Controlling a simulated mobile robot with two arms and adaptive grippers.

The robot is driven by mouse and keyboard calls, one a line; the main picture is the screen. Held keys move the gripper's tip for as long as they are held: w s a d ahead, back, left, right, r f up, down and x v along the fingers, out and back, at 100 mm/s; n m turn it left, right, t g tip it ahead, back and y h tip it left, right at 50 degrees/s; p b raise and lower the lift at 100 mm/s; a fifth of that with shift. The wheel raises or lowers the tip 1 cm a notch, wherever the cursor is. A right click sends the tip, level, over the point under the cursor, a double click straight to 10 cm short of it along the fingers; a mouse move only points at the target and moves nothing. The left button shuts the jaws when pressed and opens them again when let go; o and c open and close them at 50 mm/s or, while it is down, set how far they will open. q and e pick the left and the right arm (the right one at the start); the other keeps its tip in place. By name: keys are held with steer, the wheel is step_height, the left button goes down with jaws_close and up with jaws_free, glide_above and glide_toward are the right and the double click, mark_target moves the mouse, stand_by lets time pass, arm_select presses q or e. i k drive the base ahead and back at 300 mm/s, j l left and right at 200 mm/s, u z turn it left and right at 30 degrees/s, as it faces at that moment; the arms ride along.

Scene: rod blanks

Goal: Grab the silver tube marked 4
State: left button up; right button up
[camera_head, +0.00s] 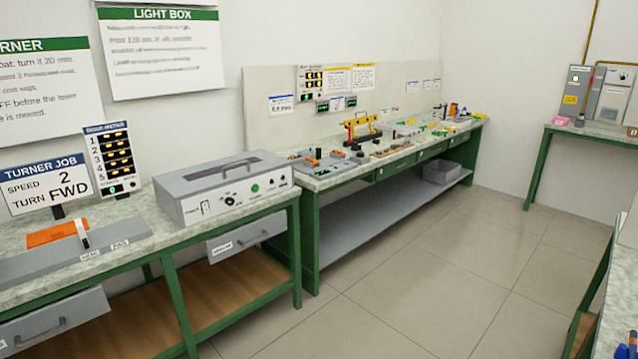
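I cannot make out a silver tube marked 4 anywhere in this head view. The items on the long green bench (318,183) along the back wall are too small to read. Neither of my grippers shows in the view.
A grey lidded box (222,187) with a handle stands on the near left bench (143,237). An orange block (52,234) lies left of it. A grey bin (441,172) sits on the long bench's lower shelf. Another bench (545,165) stands at the back right. The tiled floor (440,270) between is clear.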

mark_target(417, 132)
steer(key=i+z, duration=0.25)
steer(key=i, duration=0.25)
steer(key=i+z, duration=0.2)
steer(key=i, duration=0.3)
steer(key=i+j+z, duration=0.25)
steer(key=i, duration=0.25)
steer(key=i+j+z, duration=0.2)
steer(key=i, duration=0.3)
steer(key=i+l, duration=0.15)
steer(key=i, duration=0.75)
steer(key=i+l, duration=0.15)
steer(key=i, duration=0.8)
